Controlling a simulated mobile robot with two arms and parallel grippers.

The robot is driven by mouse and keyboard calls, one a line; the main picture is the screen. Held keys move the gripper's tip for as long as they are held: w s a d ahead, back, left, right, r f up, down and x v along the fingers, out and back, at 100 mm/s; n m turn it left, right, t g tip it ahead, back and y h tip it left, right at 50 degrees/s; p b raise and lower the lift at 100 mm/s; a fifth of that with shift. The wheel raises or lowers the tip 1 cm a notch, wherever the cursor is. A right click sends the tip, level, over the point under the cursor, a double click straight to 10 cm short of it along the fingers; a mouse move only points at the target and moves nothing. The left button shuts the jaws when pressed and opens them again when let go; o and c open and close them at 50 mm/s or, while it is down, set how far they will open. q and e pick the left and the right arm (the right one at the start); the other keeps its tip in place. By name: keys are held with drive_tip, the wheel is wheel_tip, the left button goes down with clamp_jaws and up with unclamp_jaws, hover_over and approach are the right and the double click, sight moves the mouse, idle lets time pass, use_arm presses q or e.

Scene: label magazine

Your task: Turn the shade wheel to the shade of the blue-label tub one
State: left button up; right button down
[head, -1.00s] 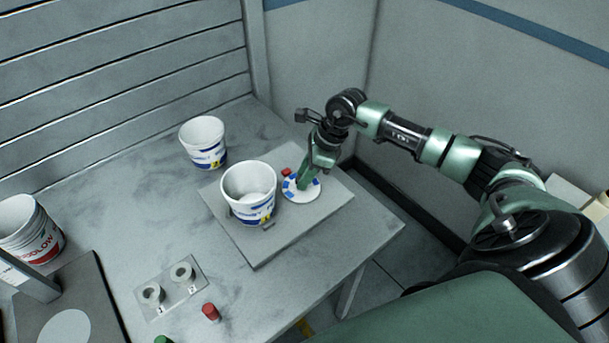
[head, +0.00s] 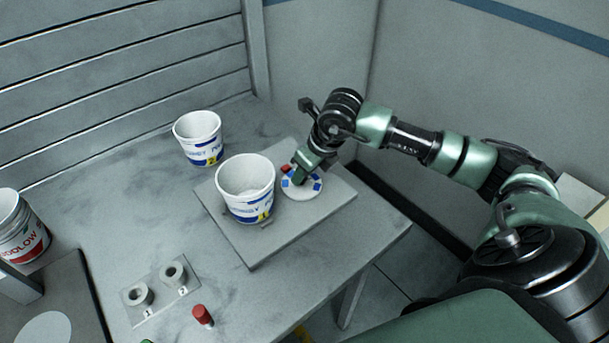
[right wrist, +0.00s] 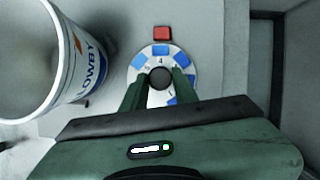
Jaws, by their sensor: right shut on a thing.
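The shade wheel (head: 303,191) is a white disc with blue patches of differing shade, lying flat on a grey board. In the right wrist view the wheel (right wrist: 148,99) shows a few digits, a 4 readable near its dark centre knob (right wrist: 160,77). A red marker (right wrist: 162,33) sits just beyond its rim. My right gripper (head: 300,173) is shut on the knob, its green fingers on either side and covering part of the wheel. The blue-label tub one (head: 246,188), white with a yellow 1 tag, stands left of the wheel. My left gripper is not in view.
Blue-label tub two (head: 198,139) stands behind on the table. The grey board (head: 254,254) carries tub one and the wheel. A two-hole holder (head: 137,315) and a red-capped piece (head: 202,315) are in front. The table's middle left is clear.

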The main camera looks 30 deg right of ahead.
drive_tip(key=shift+r, duration=0.1)
idle(0.5)
drive_tip(key=c, duration=1.1)
unclamp_jaws()
drive_tip(key=b+v, duration=0.2)
drive_tip(key=v, duration=0.5)
drive_tip(key=shift+r, duration=0.3)
drive_tip(key=shift+s, duration=0.15)
